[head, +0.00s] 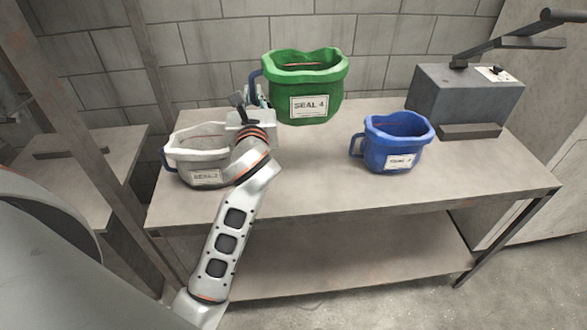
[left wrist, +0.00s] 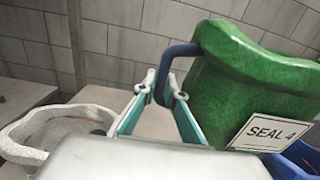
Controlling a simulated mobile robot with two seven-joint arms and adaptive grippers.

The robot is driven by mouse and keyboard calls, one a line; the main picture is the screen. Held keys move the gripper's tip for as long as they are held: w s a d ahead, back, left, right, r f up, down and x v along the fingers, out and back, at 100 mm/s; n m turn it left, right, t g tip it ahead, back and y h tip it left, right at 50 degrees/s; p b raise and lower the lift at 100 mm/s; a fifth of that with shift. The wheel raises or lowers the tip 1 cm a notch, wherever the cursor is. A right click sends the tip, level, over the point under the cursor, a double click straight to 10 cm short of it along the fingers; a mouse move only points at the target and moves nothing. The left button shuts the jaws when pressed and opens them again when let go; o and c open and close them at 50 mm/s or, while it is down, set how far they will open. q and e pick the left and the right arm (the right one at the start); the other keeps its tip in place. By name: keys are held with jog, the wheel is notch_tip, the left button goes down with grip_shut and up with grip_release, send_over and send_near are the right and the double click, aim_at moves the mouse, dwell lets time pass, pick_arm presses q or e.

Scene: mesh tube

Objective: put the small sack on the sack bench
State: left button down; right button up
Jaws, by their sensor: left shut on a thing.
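A green sack (head: 305,88) labelled "SEAL 4" hangs over the back of the bench (head: 300,175). My left gripper (head: 257,97) is shut on its dark blue loop handle, at the sack's left side. In the left wrist view the green sack (left wrist: 245,85) fills the right, and the handle (left wrist: 170,65) passes between the fingertips. The sack looks upright and seems clear of the bench top. A white sack (head: 190,157) stands on the bench at left, partly behind my arm. A blue sack (head: 395,140) stands at right. My right gripper is not in view.
A grey box machine with a lever arm (head: 465,95) stands at the bench's back right. A lower side table (head: 75,170) and an upright post (head: 75,110) are at left. The bench's front middle is clear. A block wall is behind.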

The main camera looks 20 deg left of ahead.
pick_arm(q)
notch_tip(320, 180, down, 20)
jog(key=b, duration=0.7)
jog(key=shift+r+b, duration=0.25)
jog(key=shift+b, duration=0.05)
jog(key=shift+w+f, duration=0.1)
jog(key=shift+f, duration=0.15)
jog(key=shift+r, duration=0.2)
jog(key=shift+f, duration=0.1)
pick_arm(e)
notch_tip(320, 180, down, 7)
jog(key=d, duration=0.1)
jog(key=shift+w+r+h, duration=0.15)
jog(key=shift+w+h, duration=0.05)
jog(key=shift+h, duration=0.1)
pick_arm(q)
jog(key=c, duration=2.3)
grip_release()
jog(key=shift+f, duration=0.15)
jog(key=shift+o, duration=1)
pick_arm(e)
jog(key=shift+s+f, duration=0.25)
